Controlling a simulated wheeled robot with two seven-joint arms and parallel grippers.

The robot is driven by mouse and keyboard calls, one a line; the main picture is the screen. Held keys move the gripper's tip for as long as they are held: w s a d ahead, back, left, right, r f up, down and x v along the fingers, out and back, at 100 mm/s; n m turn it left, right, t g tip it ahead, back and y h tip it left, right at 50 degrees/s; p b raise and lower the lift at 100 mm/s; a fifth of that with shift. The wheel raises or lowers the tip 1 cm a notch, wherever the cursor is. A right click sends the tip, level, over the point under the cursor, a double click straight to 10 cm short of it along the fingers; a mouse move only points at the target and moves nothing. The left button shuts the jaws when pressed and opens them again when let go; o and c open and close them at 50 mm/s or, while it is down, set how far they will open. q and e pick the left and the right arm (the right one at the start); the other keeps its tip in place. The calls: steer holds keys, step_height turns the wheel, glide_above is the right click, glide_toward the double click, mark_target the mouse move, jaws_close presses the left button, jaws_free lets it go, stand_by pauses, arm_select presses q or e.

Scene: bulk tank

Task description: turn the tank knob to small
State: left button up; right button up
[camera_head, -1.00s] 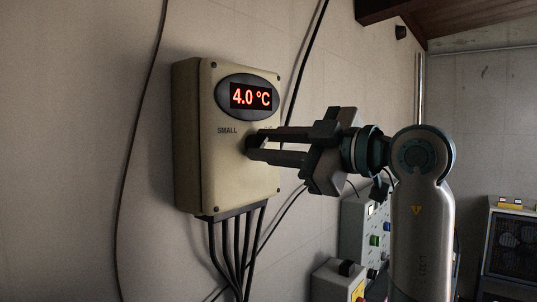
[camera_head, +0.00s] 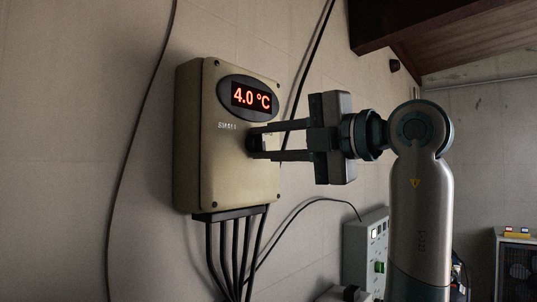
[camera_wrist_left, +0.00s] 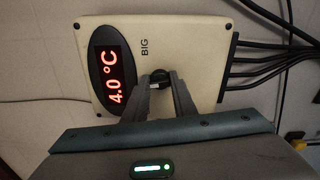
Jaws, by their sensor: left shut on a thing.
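The beige tank control box (camera_head: 228,180) hangs on the wall, with a red display (camera_head: 251,97) reading 4.0 °C in a dark oval. A small dark knob (camera_head: 256,143) sits below the display; it also shows in the wrist view (camera_wrist_left: 160,75). A blurred SMALL label is left of the knob in the head view; BIG is readable in the wrist view. My left gripper (camera_head: 252,142) is shut on the knob, with one finger on each side, seen also in the wrist view (camera_wrist_left: 160,84). The knob's pointer direction cannot be made out. My right gripper is not in view.
Several black cables (camera_head: 236,250) leave the box's lower edge, and others run along the wall. A grey switch panel (camera_head: 365,250) is at lower right, behind my arm. The wall left of the box is clear apart from one cable.

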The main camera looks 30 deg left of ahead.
arm_select(q)
steer(key=n+b, duration=0.1)
steer(key=n, duration=0.3)
steer(key=shift+f+n, duration=0.1)
steer(key=shift+n, duration=0.2)
steer(key=n+b, duration=0.1)
steer(key=n, duration=0.2)
steer(key=shift+n, duration=0.3)
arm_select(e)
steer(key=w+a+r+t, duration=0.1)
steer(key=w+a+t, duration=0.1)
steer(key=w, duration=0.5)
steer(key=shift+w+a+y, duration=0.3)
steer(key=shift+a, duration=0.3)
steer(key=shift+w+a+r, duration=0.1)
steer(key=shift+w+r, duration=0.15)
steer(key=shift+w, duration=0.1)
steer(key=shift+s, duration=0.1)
arm_select(q)
steer(key=o, duration=1)
steer(key=shift+o, duration=0.2)
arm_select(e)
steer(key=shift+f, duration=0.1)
arm_select(q)
steer(key=shift+d, duration=0.1)
